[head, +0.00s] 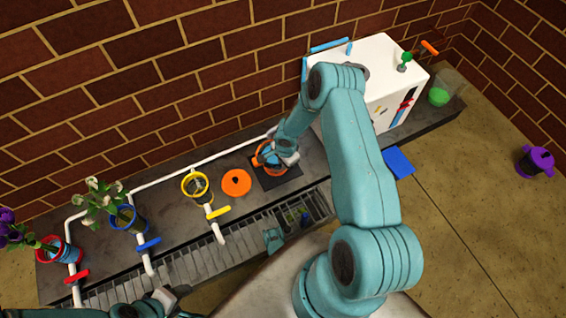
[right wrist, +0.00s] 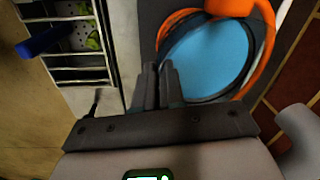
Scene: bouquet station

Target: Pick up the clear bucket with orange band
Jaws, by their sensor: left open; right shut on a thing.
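The clear bucket with orange band (head: 271,172) stands on a dark square mat (head: 288,182) on the counter, with blue inside it. In the right wrist view its orange rim (right wrist: 264,32) and blue inside fill the upper right. My right gripper (head: 284,153) reaches down over it and partly hides it. Its two fingers (right wrist: 158,85) are close together at the bucket's near edge, shut on it; the exact contact is hard to see. My left gripper (head: 168,294) is open at the bottom left, low in front of the counter and away from the bucket.
An orange disc (head: 236,182) and a yellow-banded bucket (head: 195,186) stand left of the mat. Blue-banded (head: 127,218) and red-banded buckets hold flowers further left. White pipes with coloured valves run along the counter. A white box (head: 385,85) stands close on the right, a brick wall behind.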

